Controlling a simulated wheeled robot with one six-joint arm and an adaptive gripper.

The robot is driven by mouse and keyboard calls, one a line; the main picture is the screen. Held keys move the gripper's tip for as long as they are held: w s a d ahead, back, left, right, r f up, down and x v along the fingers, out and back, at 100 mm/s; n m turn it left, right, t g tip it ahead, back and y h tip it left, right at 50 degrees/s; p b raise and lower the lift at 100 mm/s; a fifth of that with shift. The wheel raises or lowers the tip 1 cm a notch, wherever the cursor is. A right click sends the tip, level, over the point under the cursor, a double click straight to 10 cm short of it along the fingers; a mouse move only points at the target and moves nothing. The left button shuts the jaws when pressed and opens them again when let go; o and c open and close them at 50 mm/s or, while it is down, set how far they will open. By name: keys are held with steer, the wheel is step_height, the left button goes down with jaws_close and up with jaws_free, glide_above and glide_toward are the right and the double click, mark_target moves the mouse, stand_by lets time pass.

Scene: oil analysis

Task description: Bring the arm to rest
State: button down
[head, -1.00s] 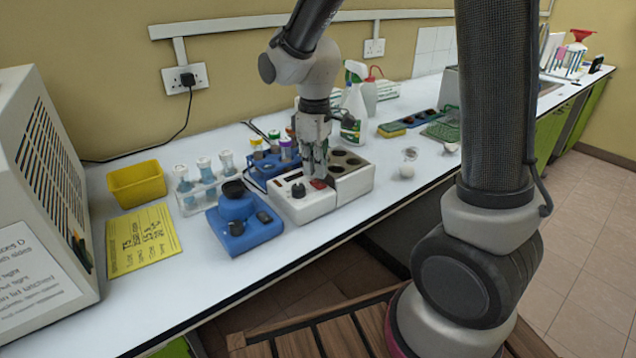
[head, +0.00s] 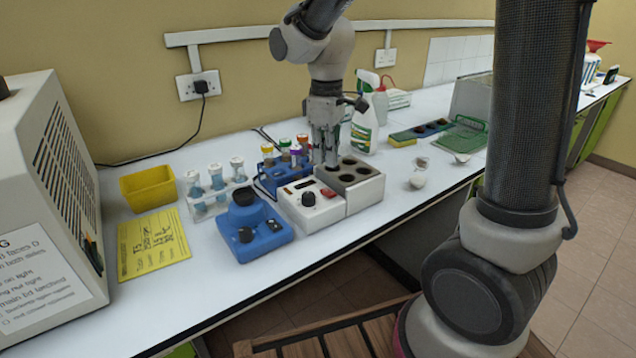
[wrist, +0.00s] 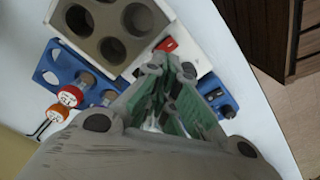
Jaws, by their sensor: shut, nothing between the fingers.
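My gripper (head: 328,163) points down above the heating block unit (head: 310,212) on the bench. Its fingers are together with nothing between them, and the tips look clear of the unit. The unit has a white front with a black knob and a red switch (head: 328,192), and a grey block (head: 352,176) with several dark round wells. In the wrist view my gripper (wrist: 170,70) fills the lower middle. The red switch (wrist: 166,45) shows just beyond the fingertips, and the grey block (wrist: 88,48) is at the upper left.
A blue tube rack (head: 268,180) stands behind the unit. A blue mixer (head: 250,230), a clear rack of vials (head: 215,190) and a yellow bin (head: 148,187) are to the left. A spray bottle (head: 363,125) stands behind right. The bench front strip is clear.

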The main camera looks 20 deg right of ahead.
steer(key=s, duration=0.1)
steer(key=s+d+m, duration=0.1)
steer(key=s+m, duration=0.1)
steer(key=shift+s+d+f+g, duration=0.1)
steer(key=shift+d+f+g, duration=0.1)
steer(key=shift+f+g, duration=0.15)
steer(key=s+d+r+m+t, duration=0.2)
steer(key=s+d+r+m, duration=0.1)
steer(key=s+d, duration=0.3)
steer(key=s+d+r+m+t, duration=0.3)
steer(key=s+d+r, duration=0.3)
steer(key=s, duration=0.3)
steer(key=shift+s+d+r+m, duration=0.3)
steer(key=shift+s+d+m, duration=0.1)
steer(key=shift+d+m, duration=0.35)
